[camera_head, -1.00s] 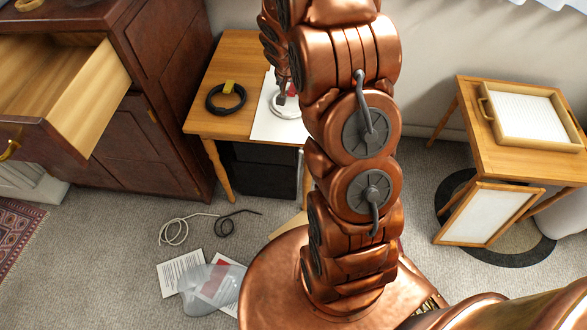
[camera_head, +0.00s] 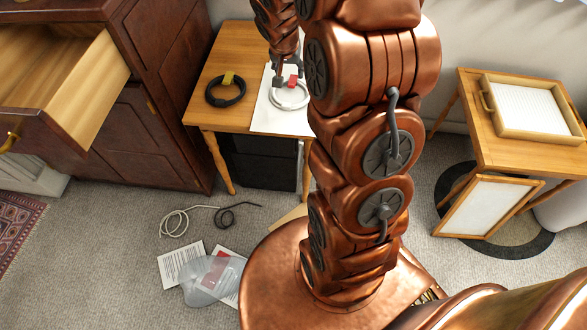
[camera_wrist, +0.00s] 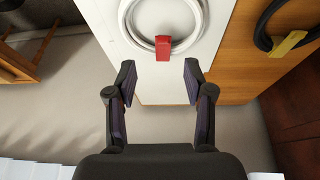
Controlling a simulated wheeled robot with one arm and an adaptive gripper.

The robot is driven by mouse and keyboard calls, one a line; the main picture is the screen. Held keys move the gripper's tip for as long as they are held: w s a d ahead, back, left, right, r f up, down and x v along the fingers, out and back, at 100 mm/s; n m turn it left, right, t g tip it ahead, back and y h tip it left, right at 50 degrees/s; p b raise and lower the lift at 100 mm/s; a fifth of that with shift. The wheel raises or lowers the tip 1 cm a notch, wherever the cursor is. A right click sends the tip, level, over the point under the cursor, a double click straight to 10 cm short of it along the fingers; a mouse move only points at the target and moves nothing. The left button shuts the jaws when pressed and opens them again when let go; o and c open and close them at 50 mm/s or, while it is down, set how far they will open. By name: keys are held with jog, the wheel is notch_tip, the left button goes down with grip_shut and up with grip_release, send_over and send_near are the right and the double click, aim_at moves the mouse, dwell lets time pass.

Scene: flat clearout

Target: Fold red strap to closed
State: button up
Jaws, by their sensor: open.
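The red strap (camera_wrist: 163,46) is on the near side of a white cable coil (camera_wrist: 130,22) in the wrist view. The strap's far part overlaps the coil; I cannot tell whether it closes around it. In the head view the red strap (camera_head: 293,79) shows small at the back of the white coil (camera_head: 290,97), which lies on a white sheet (camera_head: 265,122). My gripper (camera_wrist: 156,80) is open and empty, its fingertips short of the strap and either side of its line. In the head view my gripper (camera_head: 285,82) is above the coil, partly hidden by my arm.
A black coil with a yellow strap (camera_head: 228,78) lies beside the sheet on the wooden table (camera_head: 205,112). An open drawer (camera_head: 95,105) juts out at left. A side table with a tray (camera_head: 535,138) stands at right. Cables and papers lie on the floor.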

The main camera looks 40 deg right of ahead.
jog(key=s+a+f+n+g+b, duration=0.1)
jog(key=s+a+b, duration=0.3)
jog(key=s, duration=0.4)
jog(key=s+a+f+n+g+y+b, duration=0.1)
jog(key=s+a+f+n+g+b, duration=0.1)
jog(key=s+a, duration=0.4)
jog(key=s+a+f+n+g+y+b, duration=0.1)
jog(key=s+a+f+n+b, duration=0.1)
jog(key=s+a+b, duration=0.3)
jog(key=s+f+b, duration=0.1)
jog(key=s, duration=0.3)
jog(key=shift+s+n, duration=0.35)
jog(key=shift+n, duration=0.05)
jog(key=s+a+r+n+p, duration=0.1)
jog(key=s+r+p, duration=0.2)
jog(key=r+p, duration=0.6)
jog(key=s+a+r+n+p, duration=0.1)
jog(key=s+a+r+p, duration=0.1)
jog(key=r+p, duration=0.8)
jog(key=s+a+r+y+p, duration=0.1)
jog(key=s+a+r+p, duration=0.1)
jog(key=s+r+p, duration=0.3)
notch_tip(320, 180, up, 8)
jog(key=p, duration=0.4)
jog(key=shift+a+r+n+g, duration=0.15)
jog(key=shift+n+g, duration=0.15)
jog(key=shift+n, duration=0.1)
